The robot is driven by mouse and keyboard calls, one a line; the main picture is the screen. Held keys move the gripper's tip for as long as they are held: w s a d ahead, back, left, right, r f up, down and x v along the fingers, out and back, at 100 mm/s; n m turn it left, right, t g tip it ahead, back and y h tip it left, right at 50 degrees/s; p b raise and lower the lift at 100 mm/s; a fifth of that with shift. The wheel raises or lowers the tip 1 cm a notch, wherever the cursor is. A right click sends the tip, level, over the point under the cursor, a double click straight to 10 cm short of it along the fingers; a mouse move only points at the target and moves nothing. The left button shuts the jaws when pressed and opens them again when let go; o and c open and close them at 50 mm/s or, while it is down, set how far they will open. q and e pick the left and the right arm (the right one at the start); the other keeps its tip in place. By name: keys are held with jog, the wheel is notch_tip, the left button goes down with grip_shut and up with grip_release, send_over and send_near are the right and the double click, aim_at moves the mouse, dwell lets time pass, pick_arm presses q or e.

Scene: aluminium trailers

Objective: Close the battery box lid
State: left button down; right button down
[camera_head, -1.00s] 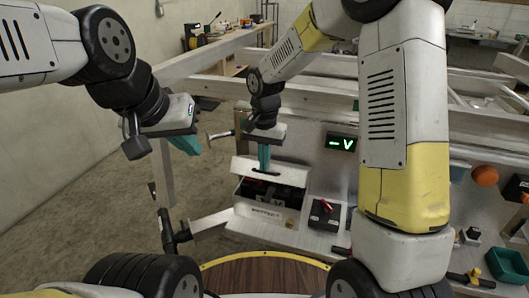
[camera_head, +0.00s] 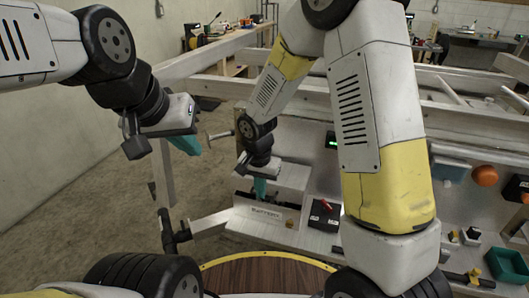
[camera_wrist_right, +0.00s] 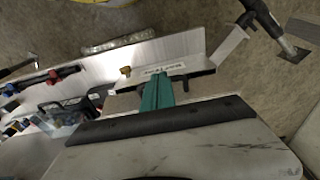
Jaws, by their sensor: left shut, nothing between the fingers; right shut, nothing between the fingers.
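The battery box (camera_head: 254,219) is a pale box with a "BATTERY" label on its front, at the middle of the head view. Its pale lid (camera_head: 290,174) is tilted down over the box behind my right gripper; a dark gap shows along the box's top. I cannot tell how far it is shut. My right gripper (camera_head: 260,188) is shut, its teal fingers pointing down at the lid area. In the right wrist view its fingers (camera_wrist_right: 157,92) point toward the labelled front (camera_wrist_right: 165,68). My left gripper (camera_head: 187,144) is shut and empty, left of the box.
A panel with a red-handled switch (camera_head: 323,208) stands just right of the box. An orange knob (camera_head: 485,176) and a green bin (camera_head: 507,264) are further right. Aluminium trailer beams (camera_head: 215,59) run behind. Open floor lies at left.

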jog(key=shift+s+a+f, duration=0.1)
jog(key=shift+s+f, duration=0.05)
jog(key=shift+f, duration=1.1)
jog(key=shift+s+f, duration=0.1)
jog(key=shift+f, duration=1.15)
jog(key=shift+r, duration=0.1)
